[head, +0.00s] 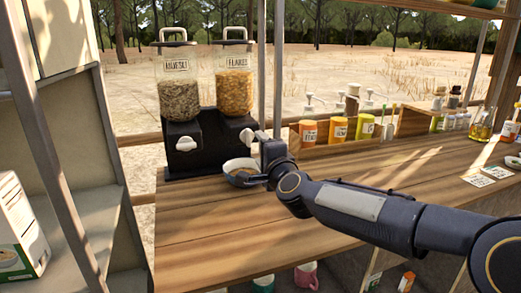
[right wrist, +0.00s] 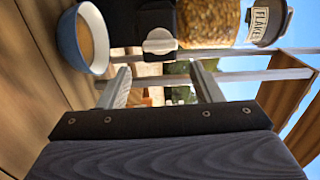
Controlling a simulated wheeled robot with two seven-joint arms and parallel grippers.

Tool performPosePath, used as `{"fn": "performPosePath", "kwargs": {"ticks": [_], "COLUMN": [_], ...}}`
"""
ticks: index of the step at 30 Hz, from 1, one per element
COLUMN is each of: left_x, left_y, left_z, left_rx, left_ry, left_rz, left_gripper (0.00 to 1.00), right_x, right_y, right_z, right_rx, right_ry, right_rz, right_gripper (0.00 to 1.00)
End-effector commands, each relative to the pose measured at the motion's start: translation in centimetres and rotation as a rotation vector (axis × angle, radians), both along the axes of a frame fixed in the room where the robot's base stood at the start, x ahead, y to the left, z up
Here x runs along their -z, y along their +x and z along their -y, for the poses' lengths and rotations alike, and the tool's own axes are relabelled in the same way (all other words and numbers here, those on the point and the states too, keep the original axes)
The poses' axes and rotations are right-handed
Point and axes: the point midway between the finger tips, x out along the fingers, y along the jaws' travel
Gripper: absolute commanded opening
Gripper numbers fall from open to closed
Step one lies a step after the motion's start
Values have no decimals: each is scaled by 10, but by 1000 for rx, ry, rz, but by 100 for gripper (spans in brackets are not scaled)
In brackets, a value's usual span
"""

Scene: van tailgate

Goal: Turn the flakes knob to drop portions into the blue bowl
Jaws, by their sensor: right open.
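The flakes dispenser (head: 235,88) is the right one of two clear canisters on a black stand (head: 205,140). Its white flakes knob (right wrist: 160,41) shows in the right wrist view, ahead of my fingers and between their lines. The blue bowl (head: 242,165) stands on the counter below the flakes dispenser; it also shows in the right wrist view (right wrist: 60,42). The inside of the bowl looks tan; I cannot tell how much it holds. My right gripper (right wrist: 160,78) is open and empty, in front of the knob and apart from it. My left gripper is out of view.
The muesli dispenser (head: 180,90) with its white knob (head: 187,144) stands to the left. A wooden rack with orange and yellow jars (head: 338,128) is to the right. Cards (head: 482,177) lie at the right. The front left of the wooden counter (head: 205,230) is clear.

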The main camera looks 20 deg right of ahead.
Motion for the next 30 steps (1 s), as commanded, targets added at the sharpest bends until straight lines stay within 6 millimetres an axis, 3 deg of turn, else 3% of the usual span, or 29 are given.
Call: {"fn": "performPosePath", "kwargs": {"ticks": [2, 6, 12, 15, 18, 22, 30], "left_x": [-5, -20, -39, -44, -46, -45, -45], "left_y": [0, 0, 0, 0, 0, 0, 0], "left_z": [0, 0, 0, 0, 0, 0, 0], "left_rx": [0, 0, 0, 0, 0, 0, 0], "left_ry": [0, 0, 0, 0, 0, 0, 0], "left_rz": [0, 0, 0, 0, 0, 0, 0], "left_gripper": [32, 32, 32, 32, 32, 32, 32], "right_x": [-3, -9, -14, -14, -14, -13, -12], "right_y": [0, -2, -6, -7, -8, 0, 42], "right_z": [-2, -4, -6, -6, -5, -5, -7], "right_rx": [-2, -3, -3, -3, -3, -2, -2], "right_ry": [-85, -469, -1137, -1373, -1509, -1560, -1557], "right_rz": [2, 13, 37, 45, 51, 52, 52], "right_gripper": [48, 33, 33, 33, 33, 33, 33]}}
